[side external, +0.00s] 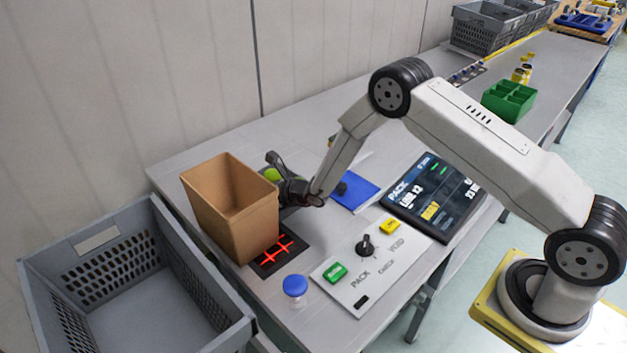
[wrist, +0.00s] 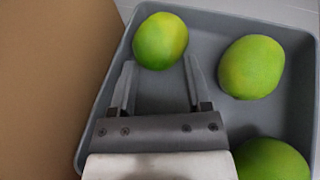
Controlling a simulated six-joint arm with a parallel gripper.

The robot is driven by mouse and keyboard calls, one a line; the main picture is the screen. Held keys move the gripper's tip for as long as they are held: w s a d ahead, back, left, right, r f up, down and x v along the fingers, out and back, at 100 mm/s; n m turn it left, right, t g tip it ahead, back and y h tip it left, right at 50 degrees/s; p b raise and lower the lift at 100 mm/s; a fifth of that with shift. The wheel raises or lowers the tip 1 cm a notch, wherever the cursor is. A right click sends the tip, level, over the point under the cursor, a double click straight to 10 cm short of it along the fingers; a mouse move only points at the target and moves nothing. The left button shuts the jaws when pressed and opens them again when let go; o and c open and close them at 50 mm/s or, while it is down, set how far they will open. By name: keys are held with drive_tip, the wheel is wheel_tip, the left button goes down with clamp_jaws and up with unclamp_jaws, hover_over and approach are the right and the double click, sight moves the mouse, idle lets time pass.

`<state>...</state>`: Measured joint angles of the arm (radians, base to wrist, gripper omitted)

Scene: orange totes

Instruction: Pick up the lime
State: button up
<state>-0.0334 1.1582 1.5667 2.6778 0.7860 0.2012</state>
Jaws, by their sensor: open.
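Three green limes lie in a grey tray (wrist: 225,20) in the wrist view. One lime (wrist: 160,41), with a yellowish side, is just ahead of my fingertips, near the far wall. A second lime (wrist: 251,67) lies to the right, and a third lime (wrist: 270,160) is at the lower right, partly cut off by the frame and my gripper. My gripper (wrist: 159,66) is open and empty, its fingers pointing at the first lime. In the side view my gripper (side external: 275,174) is low behind the cardboard box, with a bit of green lime (side external: 271,175) showing beside it.
The tall cardboard box (side external: 232,209) stands close beside the tray and fills the left of the wrist view. A button panel (side external: 350,290), a blue-lidded jar (side external: 295,287) and a screen (side external: 436,198) are nearby. A large grey crate (side external: 130,275) stands at the table's end.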

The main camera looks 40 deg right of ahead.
drive_tip(key=shift+f, duration=0.1)
clamp_jaws()
drive_tip(key=shift+w+r, duration=0.15)
drive_tip(key=shift+r, duration=0.1)
idle(0.8)
